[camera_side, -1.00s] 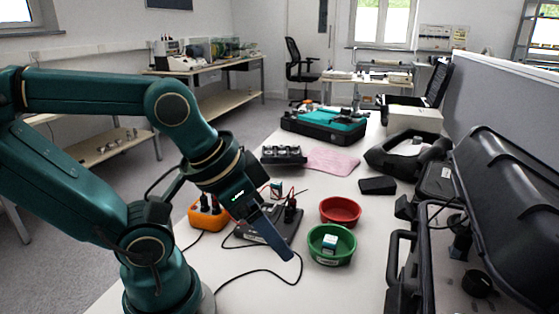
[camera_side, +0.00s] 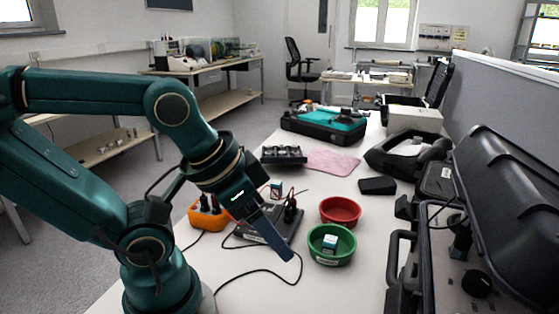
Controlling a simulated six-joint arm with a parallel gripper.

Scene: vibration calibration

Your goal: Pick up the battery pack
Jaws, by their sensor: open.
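A small black block (camera_side: 377,186) lies on the white table right of centre, beyond the red bowl; it looks most like the battery pack, but I cannot tell for sure. My gripper (camera_side: 286,252) points down and to the right, left of the green bowl and well apart from the black block. It is open, with nothing seen between its fingers; one finger hides most of the other. A small white and teal cube (camera_side: 330,242) sits in the green bowl (camera_side: 345,256). A similar small box (camera_side: 277,188) stands behind my gripper, by the dark device.
A red bowl (camera_side: 340,209) stands just behind the green one. A dark device (camera_side: 290,225) with leads and an orange meter (camera_side: 205,217) lie behind my gripper. Open black cases (camera_side: 510,200) crowd the right side. A pink cloth (camera_side: 332,161) lies farther back. A black cable crosses the front.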

